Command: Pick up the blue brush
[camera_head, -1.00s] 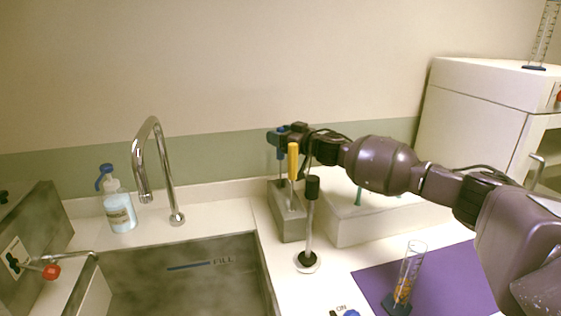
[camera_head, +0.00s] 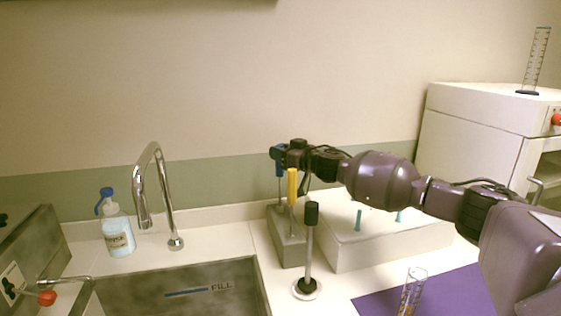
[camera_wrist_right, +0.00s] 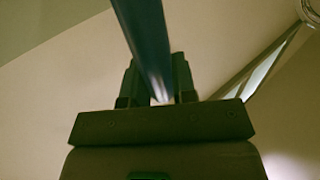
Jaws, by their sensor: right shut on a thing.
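The blue brush (camera_head: 280,163) has a blue handle and a thin shaft. It stands upright behind the yellow-handled brush (camera_head: 292,186), above the grey holder block (camera_head: 289,251). My right gripper (camera_head: 284,150) is shut on its blue handle. In the right wrist view the blue handle (camera_wrist_right: 145,35) runs between the fingers of my right gripper (camera_wrist_right: 158,88). I cannot tell whether the brush's lower end is still in the block, as the yellow brush and block cover that area. My left gripper is not in view.
A black-topped rod (camera_head: 310,245) stands in front of the holder. A white block (camera_head: 380,243) with teal pegs is to the right. A graduated cylinder (camera_head: 412,290) stands on a purple mat (camera_head: 455,290). The sink, faucet (camera_head: 165,190) and soap bottle (camera_head: 117,232) are left.

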